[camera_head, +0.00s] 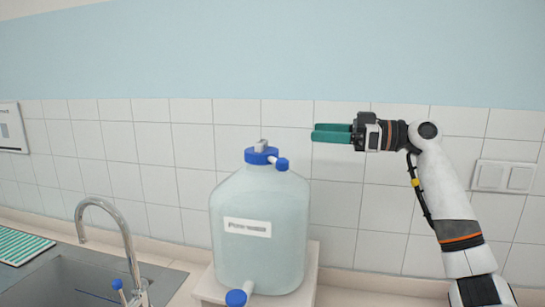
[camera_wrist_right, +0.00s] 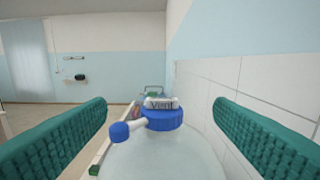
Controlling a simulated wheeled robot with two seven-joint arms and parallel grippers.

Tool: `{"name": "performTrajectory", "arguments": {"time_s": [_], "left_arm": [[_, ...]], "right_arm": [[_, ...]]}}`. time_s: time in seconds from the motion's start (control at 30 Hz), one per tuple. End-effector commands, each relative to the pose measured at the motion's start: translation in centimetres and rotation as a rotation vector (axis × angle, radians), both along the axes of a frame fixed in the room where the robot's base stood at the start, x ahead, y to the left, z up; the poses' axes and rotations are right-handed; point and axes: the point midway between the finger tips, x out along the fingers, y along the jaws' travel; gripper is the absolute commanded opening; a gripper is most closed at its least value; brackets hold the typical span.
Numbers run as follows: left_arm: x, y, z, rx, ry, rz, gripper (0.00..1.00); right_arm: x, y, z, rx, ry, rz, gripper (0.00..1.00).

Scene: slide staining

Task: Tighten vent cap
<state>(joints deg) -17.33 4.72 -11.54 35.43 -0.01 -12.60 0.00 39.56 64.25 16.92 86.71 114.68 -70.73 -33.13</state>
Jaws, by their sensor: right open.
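The large translucent water carboy (camera_head: 258,210) stands upright with a blue lid (camera_head: 261,156) on top. A small grey vent cap (camera_head: 263,145) sits on the lid; in the right wrist view it is the light piece marked "Vent" (camera_wrist_right: 161,103). A side spout with a blue cap (camera_head: 281,164) sticks out from the lid. My right gripper (camera_head: 316,133) is open and empty, up and to the right of the vent cap, with its green fingers pointing left. In the right wrist view the vent cap lies between the two fingers, farther ahead. My left gripper is not in view.
The carboy stands on a pale stand (camera_head: 314,262) near the tiled wall. A blue-capped tap (camera_head: 237,297) is at its base. A sink (camera_head: 85,285) with a curved faucet (camera_head: 124,230) is at left. Wall switches (camera_head: 504,176) are at right. The air above the carboy is clear.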

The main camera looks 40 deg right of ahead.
Motion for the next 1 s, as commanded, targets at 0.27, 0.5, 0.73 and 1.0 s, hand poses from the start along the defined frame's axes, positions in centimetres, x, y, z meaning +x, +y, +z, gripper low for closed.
{"name": "performTrajectory", "arguments": {"time_s": [0.27,0.5,0.73,1.0], "left_arm": [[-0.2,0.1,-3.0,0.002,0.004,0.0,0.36],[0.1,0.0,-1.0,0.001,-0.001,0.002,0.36],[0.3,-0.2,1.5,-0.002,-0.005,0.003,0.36],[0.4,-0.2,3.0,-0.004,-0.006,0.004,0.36]], "right_arm": [[0.1,0.1,-3.1,0.001,0.001,0.0,0.76],[2.3,2.0,-2.5,0.0,0.001,0.002,0.76],[5.9,5.1,-2.4,0.002,0.001,0.002,0.76],[8.7,7.4,-2.8,0.002,0.001,0.0,0.76]]}}
